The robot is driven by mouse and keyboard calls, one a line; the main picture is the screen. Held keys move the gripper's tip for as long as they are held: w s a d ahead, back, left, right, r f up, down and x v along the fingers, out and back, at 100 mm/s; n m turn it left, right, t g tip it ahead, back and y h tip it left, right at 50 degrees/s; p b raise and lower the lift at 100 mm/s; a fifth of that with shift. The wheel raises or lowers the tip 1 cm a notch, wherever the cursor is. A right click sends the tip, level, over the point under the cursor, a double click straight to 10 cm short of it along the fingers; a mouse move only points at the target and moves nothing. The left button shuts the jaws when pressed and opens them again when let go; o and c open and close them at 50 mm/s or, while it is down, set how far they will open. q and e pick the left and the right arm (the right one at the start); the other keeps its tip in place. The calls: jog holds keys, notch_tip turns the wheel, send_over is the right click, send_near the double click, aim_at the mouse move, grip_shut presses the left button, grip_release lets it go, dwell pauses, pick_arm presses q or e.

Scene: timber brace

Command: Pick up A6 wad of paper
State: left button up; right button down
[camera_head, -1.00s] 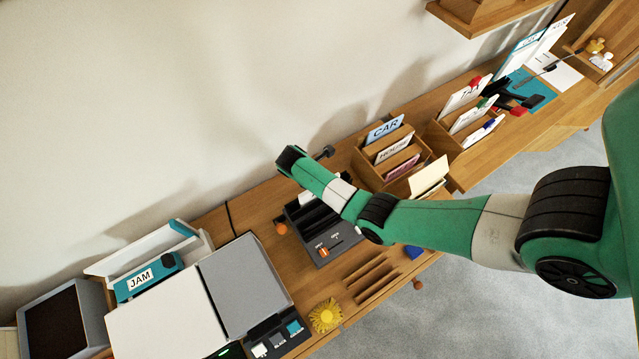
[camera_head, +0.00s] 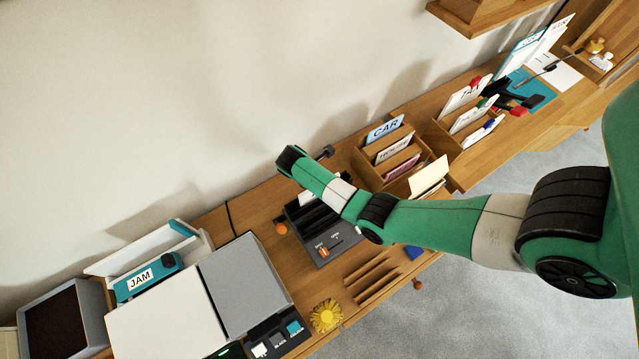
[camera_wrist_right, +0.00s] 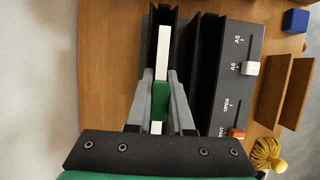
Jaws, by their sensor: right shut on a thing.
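A white wad of paper (camera_wrist_right: 164,48) with a green part stands on edge in a narrow slot of the black slotted device (camera_wrist_right: 207,70), seen from above in the right wrist view. My right gripper (camera_wrist_right: 161,88) has its grey fingers on either side of the wad at the green part, shut on it. In the head view the device (camera_head: 347,239) sits on the wooden desk, and my green right arm reaches over it from the right, hiding the fingertips. A small white edge shows beside the wrist there. My left gripper is in neither view.
The device has a white slider (camera_wrist_right: 250,68) near A5 and A6 marks and an orange slider (camera_wrist_right: 236,133). A wooden sorter with cards (camera_head: 393,150) stands behind my arm. A wooden slotted rack (camera_head: 372,280), a yellow pompom-like thing (camera_head: 326,315) and a blue block (camera_head: 414,252) lie in front.

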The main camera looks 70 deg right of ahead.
dwell(0.4)
notch_tip(320, 180, up, 10)
jog(key=p, duration=0.3)
